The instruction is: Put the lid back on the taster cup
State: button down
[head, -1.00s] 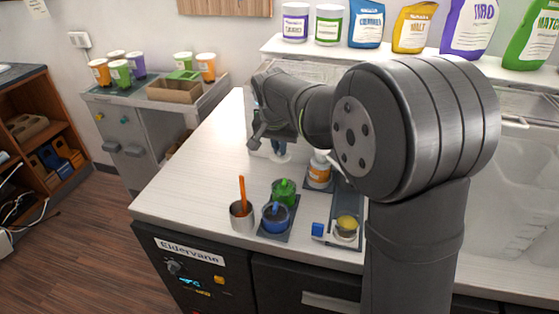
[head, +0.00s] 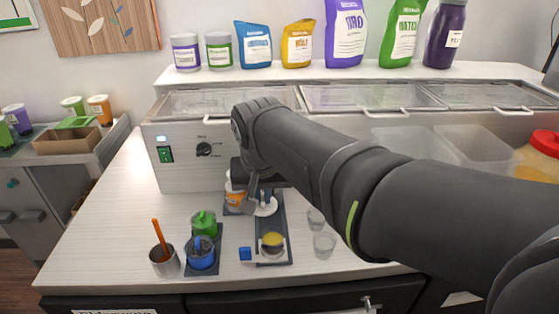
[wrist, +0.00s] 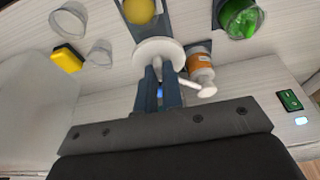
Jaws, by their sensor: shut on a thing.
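My gripper (wrist: 160,78) is shut at a white round disc (wrist: 158,52) with a narrow stem. What lies between the fingers is mostly hidden. In the head view, my gripper stands low over the back of the dark sealer base, by the disc (head: 267,208). A white arm with a rounded end (wrist: 205,91) sticks out beside the fingers. A small cup with a yellow top (head: 272,243) sits at the front of the sealer base (head: 273,222); the yellow part also shows in the wrist view (wrist: 140,10). I cannot tell which piece is the taster cup's lid.
Green (head: 203,223) and blue (head: 200,254) cups stand on a dark tray left of the sealer. An orange-labelled white jar (head: 234,197) is close beside my gripper. Clear cups (head: 324,244) stand to the right. A metal cup with an orange stick (head: 163,262) is front left.

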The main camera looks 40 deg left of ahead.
jog(key=shift+s+d+f, duration=0.1)
jog(key=shift+s+d, duration=0.05)
jog(key=shift+d, duration=1.05)
jog(key=shift+d+f, duration=0.2)
jog(key=shift+d, duration=0.05)
jog(key=shift+f, duration=3.05)
jog(key=shift+f, duration=0.15)
jog(key=c, duration=1)
grip_release()
jog(key=shift+r, duration=3.5)
